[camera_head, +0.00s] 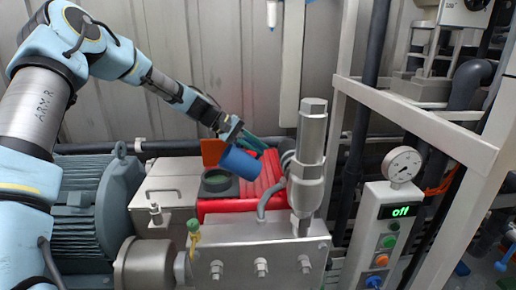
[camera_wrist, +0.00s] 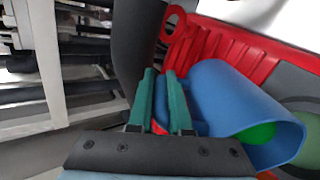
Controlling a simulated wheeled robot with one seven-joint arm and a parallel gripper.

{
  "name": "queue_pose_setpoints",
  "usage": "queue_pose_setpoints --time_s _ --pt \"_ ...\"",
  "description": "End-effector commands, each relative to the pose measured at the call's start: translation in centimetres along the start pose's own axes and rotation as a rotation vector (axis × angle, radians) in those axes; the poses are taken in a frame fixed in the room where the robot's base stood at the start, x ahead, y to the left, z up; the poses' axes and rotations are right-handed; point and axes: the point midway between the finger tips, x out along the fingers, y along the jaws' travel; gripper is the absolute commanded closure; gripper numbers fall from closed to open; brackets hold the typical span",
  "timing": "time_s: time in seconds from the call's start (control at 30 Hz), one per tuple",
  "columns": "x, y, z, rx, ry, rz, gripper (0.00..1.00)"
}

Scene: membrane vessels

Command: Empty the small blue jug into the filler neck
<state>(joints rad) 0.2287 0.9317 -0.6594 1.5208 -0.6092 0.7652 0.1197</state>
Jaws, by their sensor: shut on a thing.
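The small blue jug (camera_head: 239,163) hangs tilted in the head view, above and just right of the filler neck. My gripper (camera_head: 254,141) has teal fingers shut on the jug's handle side; the exact grip is partly hidden. In the wrist view the jug (camera_wrist: 222,92) lies right of my gripper (camera_wrist: 163,76), its mouth toward the lower right, with green contents showing inside. The filler neck (camera_head: 217,184) is a dark round collar with a green inside. A greenish and grey part of it shows at the wrist view's right edge (camera_wrist: 304,112). I see no stream between jug and neck.
A red ribbed body (camera_head: 268,178) lies behind and right of the neck. A tall metal cylinder (camera_head: 309,145) stands further right, beside a control box (camera_head: 388,226) reading "off". An orange plate (camera_head: 213,152) stands behind the neck. A motor (camera_head: 92,205) is at left.

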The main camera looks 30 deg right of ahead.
Motion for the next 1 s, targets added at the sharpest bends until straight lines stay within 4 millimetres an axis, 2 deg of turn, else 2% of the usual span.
queue_pose_setpoints --time_s 0.63,1.0 --pt "-0.9 -0.5 -0.1 0.000 -0.028 0.146 1.00" --pt "-1.2 -0.3 -0.1 0.000 -0.034 0.171 1.00"
